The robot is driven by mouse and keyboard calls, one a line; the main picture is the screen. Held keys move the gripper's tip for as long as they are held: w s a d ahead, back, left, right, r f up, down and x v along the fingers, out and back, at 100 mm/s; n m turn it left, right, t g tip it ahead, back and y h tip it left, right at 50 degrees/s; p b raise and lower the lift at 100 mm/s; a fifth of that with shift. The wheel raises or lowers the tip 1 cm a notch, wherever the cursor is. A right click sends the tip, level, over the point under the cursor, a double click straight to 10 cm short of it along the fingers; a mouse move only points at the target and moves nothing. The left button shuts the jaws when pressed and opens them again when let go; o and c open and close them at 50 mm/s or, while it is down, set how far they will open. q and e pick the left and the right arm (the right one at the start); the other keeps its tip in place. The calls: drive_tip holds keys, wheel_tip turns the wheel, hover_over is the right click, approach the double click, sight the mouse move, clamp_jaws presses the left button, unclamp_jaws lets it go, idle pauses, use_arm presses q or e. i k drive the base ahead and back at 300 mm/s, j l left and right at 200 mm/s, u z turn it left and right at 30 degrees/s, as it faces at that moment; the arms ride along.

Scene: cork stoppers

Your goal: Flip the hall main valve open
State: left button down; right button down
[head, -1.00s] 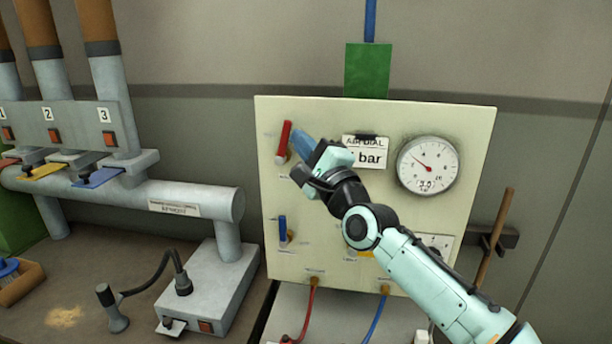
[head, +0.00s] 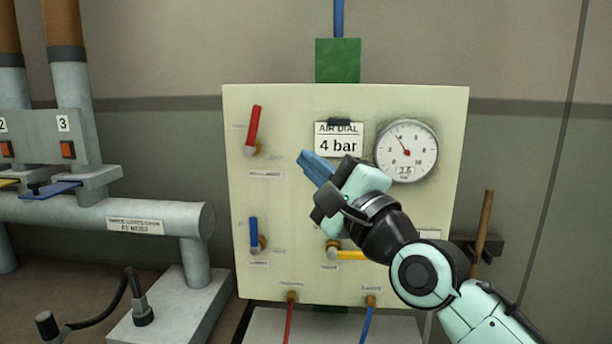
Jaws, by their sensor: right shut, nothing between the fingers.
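A cream valve panel (head: 300,100) faces me. A red lever (head: 254,126) at its upper left points up, leaning slightly right; the small label under it is too blurred to read. A blue lever (head: 254,232) below it points up. A yellow lever (head: 350,255) at lower middle lies level, pointing right. I cannot read which one is marked hall main. My right gripper (head: 312,163), with blue fingers, is shut and empty in front of the panel, right of the red lever and apart from it. My left gripper is not in view.
A round gauge (head: 406,150) and a sign (head: 339,139) reading "AIR DIAL 4 bar" are on the panel. A grey pipe manifold (head: 150,215) stands left. A wooden handle (head: 484,220) is right. Red and blue hoses hang below the panel.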

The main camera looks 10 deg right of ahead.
sight(250, 149)
drive_tip(key=k+l, duration=0.7)
drive_tip(key=k, duration=0.2)
